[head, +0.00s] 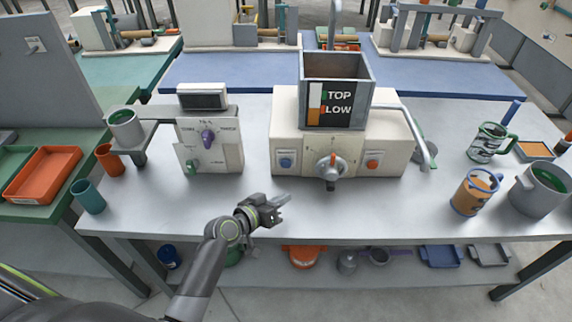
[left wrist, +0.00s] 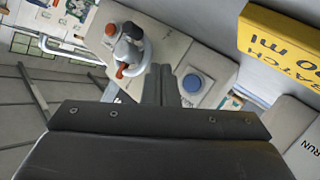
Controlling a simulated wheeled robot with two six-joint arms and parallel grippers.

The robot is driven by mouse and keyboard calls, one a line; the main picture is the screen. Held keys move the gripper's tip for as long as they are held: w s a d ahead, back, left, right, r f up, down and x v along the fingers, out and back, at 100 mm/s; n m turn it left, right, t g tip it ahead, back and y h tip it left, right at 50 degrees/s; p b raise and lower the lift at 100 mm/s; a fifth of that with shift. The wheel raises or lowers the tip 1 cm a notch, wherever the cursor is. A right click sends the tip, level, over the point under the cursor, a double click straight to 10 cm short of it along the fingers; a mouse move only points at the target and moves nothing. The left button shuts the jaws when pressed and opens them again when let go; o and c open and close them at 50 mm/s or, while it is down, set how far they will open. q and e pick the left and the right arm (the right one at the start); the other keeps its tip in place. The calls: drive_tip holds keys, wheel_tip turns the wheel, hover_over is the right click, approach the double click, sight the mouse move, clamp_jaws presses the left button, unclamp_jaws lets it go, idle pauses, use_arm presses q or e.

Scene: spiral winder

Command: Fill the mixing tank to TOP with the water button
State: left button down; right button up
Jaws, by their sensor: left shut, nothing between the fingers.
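The mixing tank (head: 385,75) is an open grey box on top of a cream machine (head: 345,140). Its front plate (head: 338,104) reads TOP and LOW, beside an orange and white strip; the liquid level cannot be read. The machine's front has a blue button (head: 286,162) at the left, a grey knob (head: 331,165) in the middle and an orange button (head: 372,164) at the right. My left gripper (head: 286,199) is shut and empty, in front of and below the blue button, apart from it. The left wrist view shows the blue button (left wrist: 193,83) just right of the closed fingertips (left wrist: 164,72).
A dial box (head: 208,145) with a purple knob stands to the left. A silver pipe (head: 418,135) runs down the machine's right side. Mugs (head: 475,190) and a grey pot (head: 540,190) stand at the right. The table front (head: 370,215) is clear.

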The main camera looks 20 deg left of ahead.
sight(286, 164)
idle(0.3)
use_arm(q)
drive_tip(key=w, duration=0.2)
drive_tip(key=w+a+b, duration=0.1)
drive_tip(key=w, duration=0.2)
drive_tip(key=w+a+b, duration=0.1)
drive_tip(key=w, duration=0.1)
drive_tip(key=shift+w+f, duration=0.1)
drive_tip(key=shift+w, duration=0.05)
drive_tip(key=shift+w+a+b, duration=0.2)
drive_tip(key=shift+w+b, duration=0.2)
drive_tip(key=shift+w, duration=0.25)
idle(0.4)
drive_tip(key=shift+w, duration=0.1)
idle(1.0)
drive_tip(key=shift+w+a+b, duration=0.15)
drive_tip(key=shift+w+b, duration=0.1)
drive_tip(key=shift+b, duration=0.05)
